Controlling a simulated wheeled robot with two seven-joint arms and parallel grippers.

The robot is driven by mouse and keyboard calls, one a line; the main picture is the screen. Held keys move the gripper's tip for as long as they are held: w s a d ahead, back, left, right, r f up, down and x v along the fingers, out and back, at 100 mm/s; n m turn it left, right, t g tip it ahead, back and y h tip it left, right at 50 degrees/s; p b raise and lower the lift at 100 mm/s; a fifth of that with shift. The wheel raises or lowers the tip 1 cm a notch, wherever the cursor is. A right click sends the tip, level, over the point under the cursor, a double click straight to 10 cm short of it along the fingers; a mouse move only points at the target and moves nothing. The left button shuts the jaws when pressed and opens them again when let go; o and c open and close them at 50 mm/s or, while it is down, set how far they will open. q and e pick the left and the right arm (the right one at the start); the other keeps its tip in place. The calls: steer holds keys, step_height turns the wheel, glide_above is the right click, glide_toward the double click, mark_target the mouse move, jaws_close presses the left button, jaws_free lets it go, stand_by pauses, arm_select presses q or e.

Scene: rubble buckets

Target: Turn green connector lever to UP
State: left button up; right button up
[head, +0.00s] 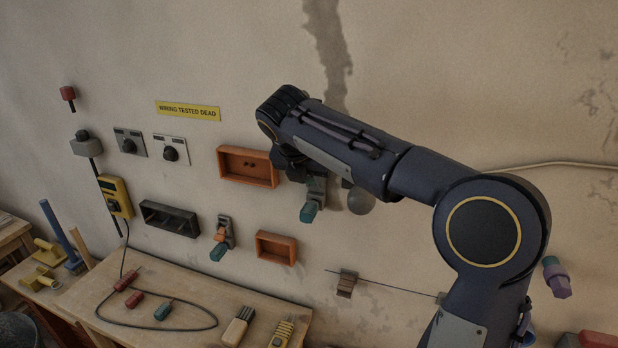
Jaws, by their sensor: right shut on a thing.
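A grey wall connector with a green lever (309,212) is on the wall right of the middle orange box. The lever's green end hangs down and slightly left. My right gripper (298,174) is at the upper part of this connector and is shut on its lever. The wrist and forearm above hide much of the contact. A second connector, with an orange part and a green end (218,252), is lower left on the wall, and its green end also points down. My left gripper is not in view.
Orange boxes (226,177) (262,248) and a dark box (148,225) are on the wall around the connectors. A wooden bench (185,288) below holds a yellow meter's cable, red and green plugs and brushes. A thin wire with a clip (346,284) runs below my right arm.

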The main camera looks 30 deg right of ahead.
stand_by(0.3)
steer(key=o, duration=1)
steer(key=shift+r, duration=0.1)
steer(key=v, duration=0.7)
steer(key=shift+a+r, duration=0.15)
steer(key=shift+r, duration=0.1)
steer(key=shift+s+f, duration=0.1)
steer(key=shift+s, duration=0.05)
